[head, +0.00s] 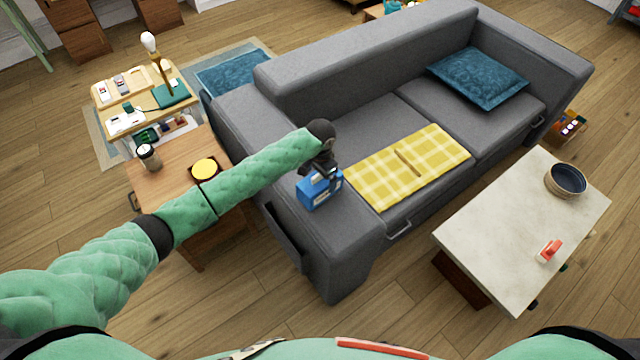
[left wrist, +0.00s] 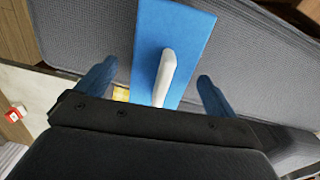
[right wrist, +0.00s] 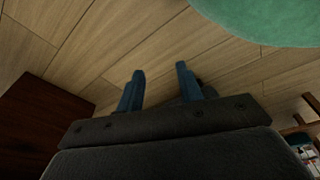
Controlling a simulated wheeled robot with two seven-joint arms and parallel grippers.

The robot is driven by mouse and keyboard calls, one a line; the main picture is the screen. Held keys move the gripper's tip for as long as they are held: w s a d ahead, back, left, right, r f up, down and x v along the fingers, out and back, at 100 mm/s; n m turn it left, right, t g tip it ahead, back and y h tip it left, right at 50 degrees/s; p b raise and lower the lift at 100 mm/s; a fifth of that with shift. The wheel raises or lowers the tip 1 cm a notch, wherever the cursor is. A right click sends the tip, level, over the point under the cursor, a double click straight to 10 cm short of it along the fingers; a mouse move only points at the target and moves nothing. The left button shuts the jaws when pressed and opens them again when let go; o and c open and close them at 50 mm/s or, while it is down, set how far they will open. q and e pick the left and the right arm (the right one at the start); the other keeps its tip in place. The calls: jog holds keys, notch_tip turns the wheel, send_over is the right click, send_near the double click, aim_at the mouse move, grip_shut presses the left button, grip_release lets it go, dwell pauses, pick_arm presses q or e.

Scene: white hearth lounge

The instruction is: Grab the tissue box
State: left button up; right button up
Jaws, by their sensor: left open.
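The tissue box (head: 318,192) is blue with a white tissue on top and sits on the left armrest of the grey sofa. My left gripper (head: 318,172) is right over it, partly hiding its top. In the left wrist view the blue box (left wrist: 178,30) and its white tissue (left wrist: 164,78) lie between the two open fingers (left wrist: 155,85), with a gap on each side. My right gripper (right wrist: 158,85) is open and empty, above the wood floor in the right wrist view. It does not show in the head view.
The grey sofa (head: 350,125) bears a yellow checked cloth (head: 400,178) with a thin brown object, and a blue pillow (head: 478,75). A marble-topped table (head: 500,225) with a bowl (head: 566,180) stands at right. A wooden side table (head: 175,170) stands under my left arm.

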aim_at(320, 179)
pick_arm(q)
notch_tip(320, 179, down, 3)
jog(key=shift+w+r+p, duration=0.1)
jog(key=shift+r+p, duration=0.05)
jog(key=shift+p, duration=0.55)
jog(key=shift+f, duration=0.45)
jog(key=c, duration=1.1)
pick_arm(e)
jog(key=s, duration=0.3)
jog(key=s+d+f, duration=0.1)
jog(key=shift+s+f, duration=0.1)
jog(key=shift+s, duration=0.05)
pick_arm(q)
jog(key=shift+c, duration=0.2)
